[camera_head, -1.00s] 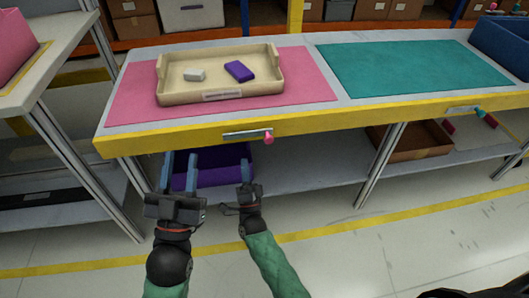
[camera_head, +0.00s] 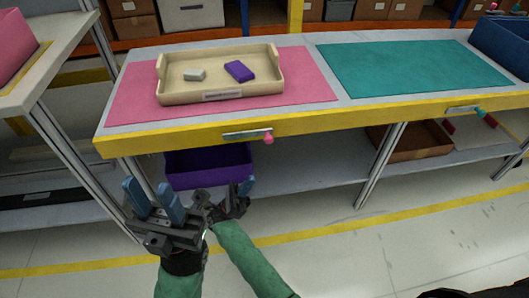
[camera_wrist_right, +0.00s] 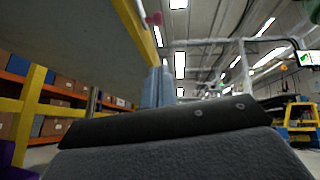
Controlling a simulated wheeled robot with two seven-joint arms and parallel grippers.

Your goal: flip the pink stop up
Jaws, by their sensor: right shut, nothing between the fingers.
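The pink stop (camera_head: 268,139) is a small knob at the right end of a metal bar (camera_head: 244,134) on the yellow front edge of the table. It hangs slightly below the bar. It also shows at the top of the right wrist view (camera_wrist_right: 154,18), beside the yellow edge. My left gripper (camera_head: 152,197) is open and empty, below and left of the stop, its blue fingers pointing up. My right gripper (camera_head: 246,186) is below and slightly left of the stop, apart from it. Its fingers are shut and empty in the right wrist view (camera_wrist_right: 158,88).
A tan tray (camera_head: 220,94) with a white and a purple block stands on a pink mat (camera_head: 130,104). A teal stop (camera_head: 480,112) is further right on the edge. A purple bin (camera_head: 208,168) is on the lower shelf, behind my grippers. My two grippers are close together.

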